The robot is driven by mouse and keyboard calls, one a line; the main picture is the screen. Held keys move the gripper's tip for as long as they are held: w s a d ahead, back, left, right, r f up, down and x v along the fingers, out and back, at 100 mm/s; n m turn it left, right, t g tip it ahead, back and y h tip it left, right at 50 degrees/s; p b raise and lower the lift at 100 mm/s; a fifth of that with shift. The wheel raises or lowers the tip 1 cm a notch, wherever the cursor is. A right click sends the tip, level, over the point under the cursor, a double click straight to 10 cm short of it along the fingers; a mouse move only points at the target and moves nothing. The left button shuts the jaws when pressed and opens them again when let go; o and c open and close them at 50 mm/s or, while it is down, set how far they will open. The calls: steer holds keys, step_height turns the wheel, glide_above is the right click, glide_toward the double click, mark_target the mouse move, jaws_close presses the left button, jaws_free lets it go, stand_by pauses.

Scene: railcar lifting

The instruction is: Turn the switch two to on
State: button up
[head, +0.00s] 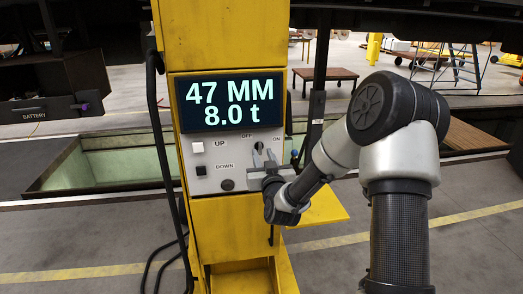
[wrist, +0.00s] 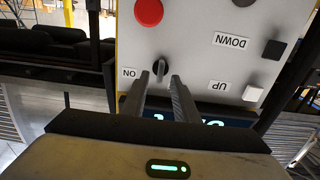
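The black rotary switch (head: 259,146) is at the upper right of the grey control panel (head: 208,163), with OFF printed above it and ON to its right. It also shows in the wrist view (wrist: 160,69), where its grip bar stands upright in the picture, not turned toward the ON label (wrist: 130,73). No number shows on it. My gripper (head: 264,157) is open at the panel. In the wrist view its two fingertips (wrist: 160,80) stand on either side of the switch; I cannot tell whether they touch it.
The panel is on a yellow column (head: 222,38) under a display (head: 215,101) reading 47 MM and 8.0 t. A white UP button (head: 198,147), black DOWN button (head: 201,170) and red button (wrist: 148,12) are nearby. A black cable (head: 155,120) hangs on the column's left.

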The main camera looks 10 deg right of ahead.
mark_target(260, 148)
steer(key=shift+w, duration=1.3)
jaws_close()
